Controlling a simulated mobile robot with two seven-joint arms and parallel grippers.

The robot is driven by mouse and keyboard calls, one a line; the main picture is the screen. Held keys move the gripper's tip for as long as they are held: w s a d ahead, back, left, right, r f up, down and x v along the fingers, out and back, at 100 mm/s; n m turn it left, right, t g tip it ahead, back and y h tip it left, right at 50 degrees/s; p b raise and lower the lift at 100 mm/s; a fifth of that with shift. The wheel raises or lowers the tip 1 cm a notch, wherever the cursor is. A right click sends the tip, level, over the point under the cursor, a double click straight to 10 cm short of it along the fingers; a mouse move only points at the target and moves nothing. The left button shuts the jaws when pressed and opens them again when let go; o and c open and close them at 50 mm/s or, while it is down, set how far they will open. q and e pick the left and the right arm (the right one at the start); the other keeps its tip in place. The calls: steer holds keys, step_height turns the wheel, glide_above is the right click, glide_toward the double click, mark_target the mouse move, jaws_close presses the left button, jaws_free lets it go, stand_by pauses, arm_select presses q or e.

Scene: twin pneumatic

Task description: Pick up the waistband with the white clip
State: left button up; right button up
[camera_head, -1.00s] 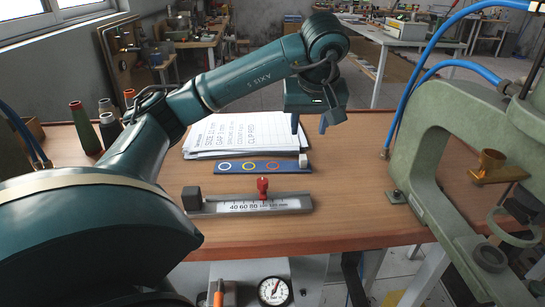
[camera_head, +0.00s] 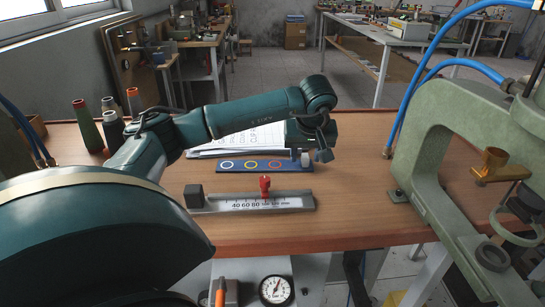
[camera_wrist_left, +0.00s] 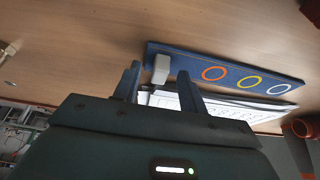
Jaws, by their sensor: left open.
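A small white clip (camera_head: 305,160) sits at the right end of a blue strip (camera_head: 230,166) with white, yellow and orange rings. In the left wrist view the clip (camera_wrist_left: 161,69) shows at the end of the strip (camera_wrist_left: 296,78). My left gripper (camera_head: 311,155) is low over that end. In the wrist view its fingers (camera_wrist_left: 158,80) are open, with the clip framed between their tips. I cannot tell whether they touch it. No separate waistband can be made out. My right gripper is not in view.
Printed sheets (camera_head: 215,140) lie behind the strip, partly hidden by my left arm. A ruler gauge with a red knob (camera_head: 265,186) lies in front. Thread cones (camera_head: 86,126) stand at left, and a green press (camera_head: 425,150) stands at right. The bench right of the clip is clear.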

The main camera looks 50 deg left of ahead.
arm_select(q)
jaws_close()
stand_by(0.4)
